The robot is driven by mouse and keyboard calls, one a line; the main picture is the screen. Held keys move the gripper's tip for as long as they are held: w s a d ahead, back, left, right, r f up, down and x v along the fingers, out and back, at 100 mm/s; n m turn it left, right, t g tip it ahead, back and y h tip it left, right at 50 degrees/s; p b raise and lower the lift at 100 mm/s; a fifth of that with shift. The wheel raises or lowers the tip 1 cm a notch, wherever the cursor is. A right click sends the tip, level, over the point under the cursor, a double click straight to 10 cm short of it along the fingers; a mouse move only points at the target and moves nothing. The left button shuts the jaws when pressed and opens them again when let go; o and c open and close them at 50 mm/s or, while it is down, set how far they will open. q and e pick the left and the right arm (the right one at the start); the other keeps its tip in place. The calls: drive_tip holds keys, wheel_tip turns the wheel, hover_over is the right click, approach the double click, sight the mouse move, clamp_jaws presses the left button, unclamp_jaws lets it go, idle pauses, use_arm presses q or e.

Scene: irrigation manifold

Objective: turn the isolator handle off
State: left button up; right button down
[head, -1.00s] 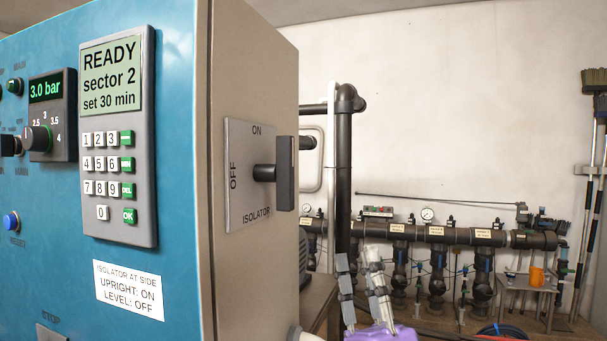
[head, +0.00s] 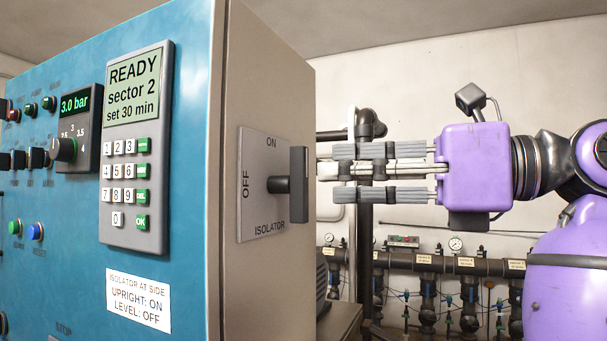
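The isolator handle (head: 299,185) is a dark upright bar on a short shaft, standing out from the grey isolator plate (head: 262,215) on the cabinet's beige side. The plate reads ON at the top, OFF at its left and ISOLATOR at the bottom. The bar stands vertical. A small gap shows between fingertips and bar.
The blue cabinet front (head: 60,260) carries a keypad panel (head: 135,150), a pressure display and knobs. A white label (head: 138,302) says upright is on, level is off. A dark vertical pipe (head: 365,230) and the manifold (head: 440,263) stand behind my gripper.

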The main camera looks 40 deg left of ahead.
sight(307, 173)
use_arm(q)
drive_tip(key=p+x, duration=0.1)
drive_tip(key=x, duration=0.5)
drive_tip(key=shift+s+a, duration=0.1)
drive_tip(key=shift+a, duration=0.2)
clamp_jaws()
